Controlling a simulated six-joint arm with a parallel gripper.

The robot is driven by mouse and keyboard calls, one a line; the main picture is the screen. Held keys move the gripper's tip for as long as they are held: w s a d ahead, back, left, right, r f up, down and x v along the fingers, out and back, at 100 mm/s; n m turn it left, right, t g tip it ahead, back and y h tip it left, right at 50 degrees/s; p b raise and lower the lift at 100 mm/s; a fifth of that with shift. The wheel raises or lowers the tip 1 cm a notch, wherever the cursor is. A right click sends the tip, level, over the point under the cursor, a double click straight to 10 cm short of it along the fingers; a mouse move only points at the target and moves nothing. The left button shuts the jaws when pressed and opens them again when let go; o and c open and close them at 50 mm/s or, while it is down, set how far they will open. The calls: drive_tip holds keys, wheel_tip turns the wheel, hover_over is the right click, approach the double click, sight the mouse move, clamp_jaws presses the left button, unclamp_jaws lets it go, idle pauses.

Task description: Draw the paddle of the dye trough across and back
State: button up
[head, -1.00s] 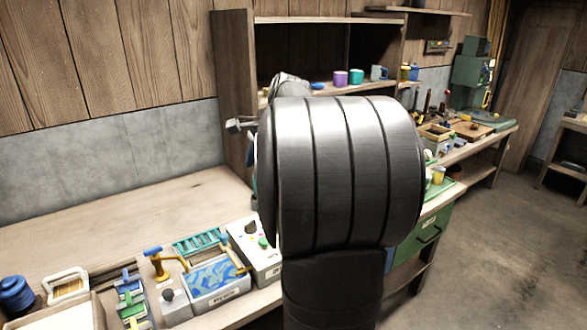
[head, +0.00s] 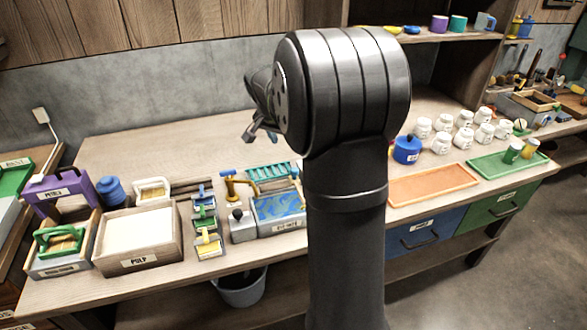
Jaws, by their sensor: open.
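The dye trough (head: 288,227) is a grey, labelled box holding blue liquid with yellow-green swirls. It stands near the front edge of the bench in the head view. A tan, stick-like piece (head: 298,184), which looks like the paddle, shows at its right end. My arm hides part of that end, so I cannot make out the paddle's full shape. My gripper (head: 261,138) is open and empty. It hangs in the air, above and behind the trough in the picture, touching nothing.
A brass tap (head: 233,187) and a teal rack (head: 268,173) stand close behind the trough. Small coloured scoops (head: 205,220) and a pulp box (head: 138,238) lie to the left. An orange tray (head: 433,184) lies right of my arm. The back of the bench is clear.

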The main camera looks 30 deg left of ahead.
drive_tip(key=x, duration=1.6)
drive_tip(key=shift+s, duration=0.1)
clamp_jaws()
